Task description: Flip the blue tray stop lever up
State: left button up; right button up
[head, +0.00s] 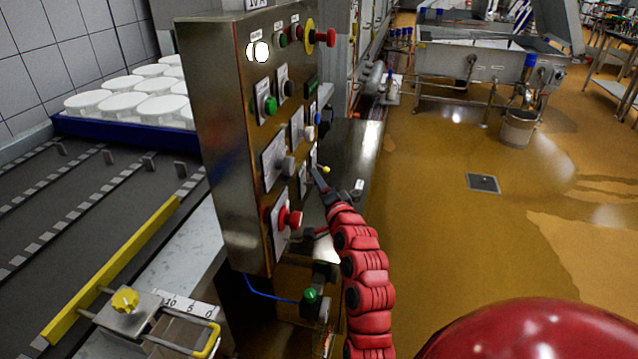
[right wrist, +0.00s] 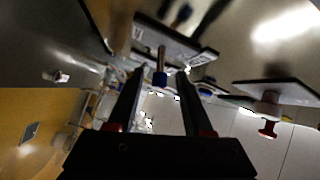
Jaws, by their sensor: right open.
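The blue-tipped lever (right wrist: 160,78) shows in the right wrist view as a short metal stem with a blue end, on a dark plate of the control panel. My right gripper (right wrist: 159,74) is open, with one dark finger on each side of the blue tip; I see no clear contact. In the head view my right gripper (head: 319,178) is at the panel's right-hand side, low among the switches. The lever cannot be told apart from the fingers there. Whether the lever points up or down is unclear. My left gripper is not in view.
The steel control panel (head: 222,150) carries several knobs and a red mushroom button (head: 290,218) close to my right arm. A blue tray (head: 120,132) of white moulds stands on the conveyor (head: 60,235) at left. Open floor (head: 440,210) lies to the right.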

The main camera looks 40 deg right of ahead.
jog(key=shift+w, duration=0.25)
grip_shut()
